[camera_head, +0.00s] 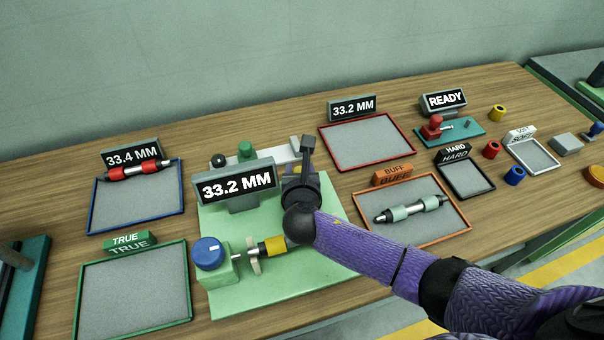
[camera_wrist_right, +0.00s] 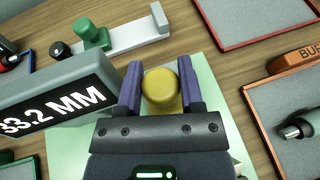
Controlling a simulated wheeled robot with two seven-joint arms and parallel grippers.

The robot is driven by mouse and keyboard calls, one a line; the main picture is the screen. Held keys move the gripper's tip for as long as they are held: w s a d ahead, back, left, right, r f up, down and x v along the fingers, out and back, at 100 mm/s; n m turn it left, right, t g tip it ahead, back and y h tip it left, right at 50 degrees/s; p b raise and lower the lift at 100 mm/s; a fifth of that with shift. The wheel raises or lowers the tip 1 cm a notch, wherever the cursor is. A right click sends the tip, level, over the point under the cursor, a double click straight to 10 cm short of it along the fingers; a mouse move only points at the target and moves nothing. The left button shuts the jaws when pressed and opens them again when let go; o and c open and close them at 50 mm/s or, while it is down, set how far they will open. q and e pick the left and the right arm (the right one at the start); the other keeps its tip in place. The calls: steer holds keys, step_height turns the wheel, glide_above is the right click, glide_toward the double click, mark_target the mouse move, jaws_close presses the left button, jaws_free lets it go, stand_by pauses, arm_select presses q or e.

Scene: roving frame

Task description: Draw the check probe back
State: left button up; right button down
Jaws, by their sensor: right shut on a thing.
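My right gripper (camera_head: 302,183) is above the green fixture plate (camera_head: 250,292), just right of the 33.2 MM display (camera_head: 236,185). In the right wrist view its two fingers (camera_wrist_right: 161,88) are shut on a yellow round-topped knob (camera_wrist_right: 160,86), which looks like the check probe's grip. The gripper and wrist hide this knob in the head view. My left gripper is not in view.
Behind the display, a pale rail (camera_head: 274,156) carries a green knob (camera_head: 246,149). Trays stand around the plate: blue-rimmed (camera_head: 135,205), green-rimmed (camera_head: 130,290), red-rimmed (camera_head: 365,143) and orange-rimmed (camera_head: 425,184), the last holding a grey-green spindle (camera_head: 411,209). A red spindle (camera_head: 136,170) lies at the blue-rimmed tray's back.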

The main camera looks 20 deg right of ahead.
steer(key=c, duration=0.7)
jaws_free()
steer(key=shift+w+r, duration=0.1)
steer(key=o, duration=0.5)
steer(key=shift+w, duration=0.2)
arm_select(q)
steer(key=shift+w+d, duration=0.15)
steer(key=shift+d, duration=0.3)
arm_select(e)
steer(key=shift+s, duration=0.1)
steer(key=shift+s+a+r, duration=0.1)
steer(key=shift+s+r, duration=0.05)
steer(key=shift+s, duration=0.15)
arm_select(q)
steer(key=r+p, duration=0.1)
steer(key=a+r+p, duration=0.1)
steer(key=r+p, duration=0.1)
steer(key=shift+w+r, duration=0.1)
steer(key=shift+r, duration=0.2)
arm_select(e)
steer(key=v, duration=0.9)
steer(key=shift+s, duration=0.15)
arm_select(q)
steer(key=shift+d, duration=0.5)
